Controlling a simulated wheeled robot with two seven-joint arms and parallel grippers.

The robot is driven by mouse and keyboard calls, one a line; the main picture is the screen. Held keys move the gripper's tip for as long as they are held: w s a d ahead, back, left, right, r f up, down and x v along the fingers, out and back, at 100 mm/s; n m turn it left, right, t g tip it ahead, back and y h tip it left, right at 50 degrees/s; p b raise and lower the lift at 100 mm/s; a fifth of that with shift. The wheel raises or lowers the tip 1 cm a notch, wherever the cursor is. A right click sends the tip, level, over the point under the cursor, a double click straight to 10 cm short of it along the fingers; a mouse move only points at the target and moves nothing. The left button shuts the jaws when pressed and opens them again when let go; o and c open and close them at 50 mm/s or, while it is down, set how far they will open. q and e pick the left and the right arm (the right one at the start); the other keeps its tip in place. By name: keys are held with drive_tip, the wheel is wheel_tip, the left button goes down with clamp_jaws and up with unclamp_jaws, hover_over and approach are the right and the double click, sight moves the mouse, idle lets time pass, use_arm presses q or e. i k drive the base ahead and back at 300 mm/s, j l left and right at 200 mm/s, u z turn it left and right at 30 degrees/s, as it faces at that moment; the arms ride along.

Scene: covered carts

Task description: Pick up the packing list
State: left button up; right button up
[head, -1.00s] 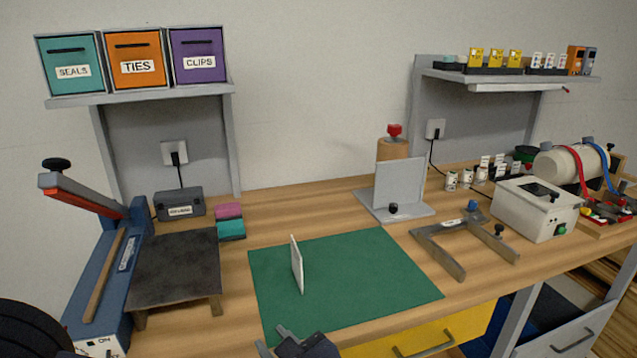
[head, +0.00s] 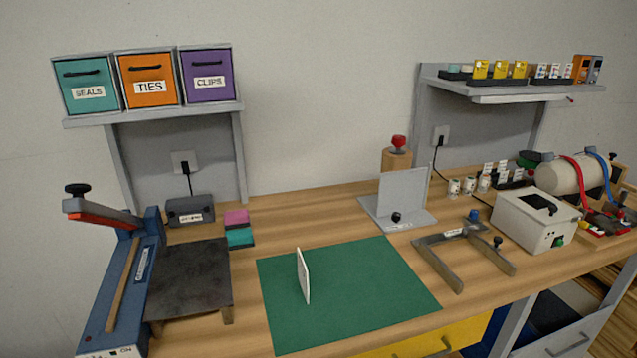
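A thin white upright card (head: 303,276), which I take to be the packing list, stands on the green mat (head: 365,285) in the head view. It is seen almost edge-on, and any print on it cannot be read. Neither of my grippers is in the view now.
A blue sealer (head: 122,290) with a dark plate (head: 190,280) stands at the left. A grey stand (head: 402,198), a metal frame (head: 447,262) and a white box machine (head: 537,218) are at the right. Bins labelled SEALS, TIES and CLIPS (head: 209,75) sit on a shelf. The mat around the card is clear.

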sight(304, 273)
drive_tip(key=i+l, duration=0.2)
drive_tip(key=i+l+u, duration=0.1)
drive_tip(key=l, duration=0.3)
drive_tip(key=i+u, duration=0.1)
drive_tip(key=u, duration=1.45)
